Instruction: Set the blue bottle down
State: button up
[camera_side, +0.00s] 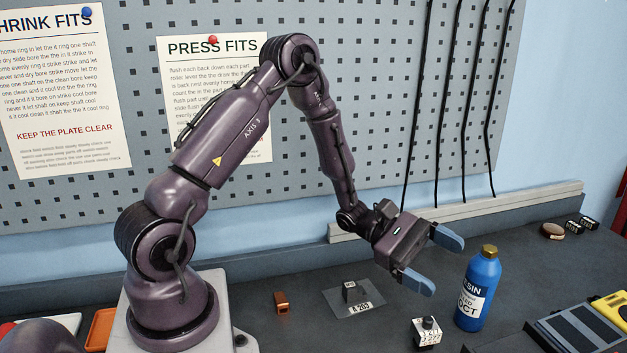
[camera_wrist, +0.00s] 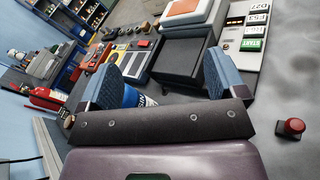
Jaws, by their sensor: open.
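The blue bottle (camera_side: 478,293) stands upright on the dark bench, with a gold cap and a white label. My gripper (camera_side: 433,260) is open and empty, just left of the bottle in the side view, with its blue fingers spread and pointing toward it. In the wrist view my gripper (camera_wrist: 165,78) shows both fingers wide apart. Part of the bottle (camera_wrist: 131,96) shows there near the left finger, and the rest is hidden behind the gripper body. I cannot tell whether a finger touches it.
A small dark block (camera_side: 426,333) stands in front of the bottle. A grey plate (camera_side: 372,309) bearing a block and a copper-coloured piece (camera_side: 282,303) lie left of it. A dark tray (camera_side: 577,344) and yellow device (camera_side: 612,307) are at right. A red button (camera_wrist: 291,127) shows in the wrist view.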

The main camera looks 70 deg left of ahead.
jog(key=s+d+r+m+g+y, duration=0.4)
jog(key=s+r+m+g+y, duration=0.2)
jog(key=s+r+m+g, duration=0.5)
jog(key=s+a+r+m+t+y, duration=0.5)
jog(key=s+a+m+t+y, duration=0.1)
jog(key=s+m+t+y, duration=0.1)
jog(key=s+m+y, duration=0.1)
jog(key=s+m, duration=0.1)
jog(key=s, duration=0.1)
jog(key=shift+a+r+t, duration=0.3)
jog(key=shift+a+t, duration=0.05)
jog(key=shift+t, duration=0.05)
